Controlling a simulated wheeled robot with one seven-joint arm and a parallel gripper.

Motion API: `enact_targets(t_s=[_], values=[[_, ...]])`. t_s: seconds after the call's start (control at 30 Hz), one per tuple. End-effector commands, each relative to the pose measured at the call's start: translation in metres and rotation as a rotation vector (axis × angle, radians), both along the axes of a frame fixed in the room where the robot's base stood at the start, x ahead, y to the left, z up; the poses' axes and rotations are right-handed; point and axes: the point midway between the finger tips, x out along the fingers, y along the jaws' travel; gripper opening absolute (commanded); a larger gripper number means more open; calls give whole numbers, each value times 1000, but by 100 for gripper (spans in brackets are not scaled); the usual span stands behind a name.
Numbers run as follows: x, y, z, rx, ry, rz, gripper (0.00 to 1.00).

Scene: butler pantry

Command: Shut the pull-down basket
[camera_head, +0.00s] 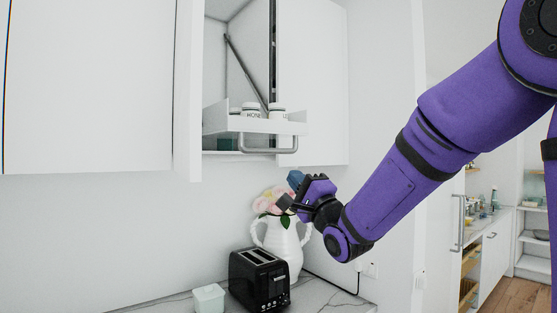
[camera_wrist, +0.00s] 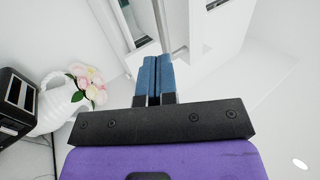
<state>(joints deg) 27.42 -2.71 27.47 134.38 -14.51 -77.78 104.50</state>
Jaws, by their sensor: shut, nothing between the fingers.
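The pull-down basket (camera_head: 222,122) is a white tray in the open wall cabinet in the head view. It sticks out past the cabinet front, with a grey bar handle (camera_head: 268,150) along its lower front. Small white jars (camera_head: 277,111) stand in it, and a dark slanted strut (camera_head: 245,70) rises behind it. My gripper (camera_head: 294,180) is below and to the right of the handle, apart from it. Its blue fingers (camera_wrist: 153,78) are together and empty in the wrist view, with part of the cabinet beyond them.
A white pitcher (camera_head: 283,243) with flowers stands just behind and below my gripper. A black toaster (camera_head: 258,279) and a pale green canister (camera_head: 208,299) are on the counter (camera_head: 335,298). The cabinet door (camera_head: 318,85) stands at the right of the basket.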

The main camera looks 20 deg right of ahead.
Motion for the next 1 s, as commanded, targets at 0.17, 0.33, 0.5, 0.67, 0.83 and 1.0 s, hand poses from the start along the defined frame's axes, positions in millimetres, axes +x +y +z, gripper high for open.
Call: enact_targets(t_s=[0.17,0.33,0.5,0.67,0.83,1.0], values=[[28,9,19,1,-2,0,0],[49,15,34,1,0,-1,0],[63,20,44,0,1,0,0],[68,22,47,-1,1,-1,0],[68,22,48,-1,1,-1,0],[68,22,48,-1,1,-1,0]])
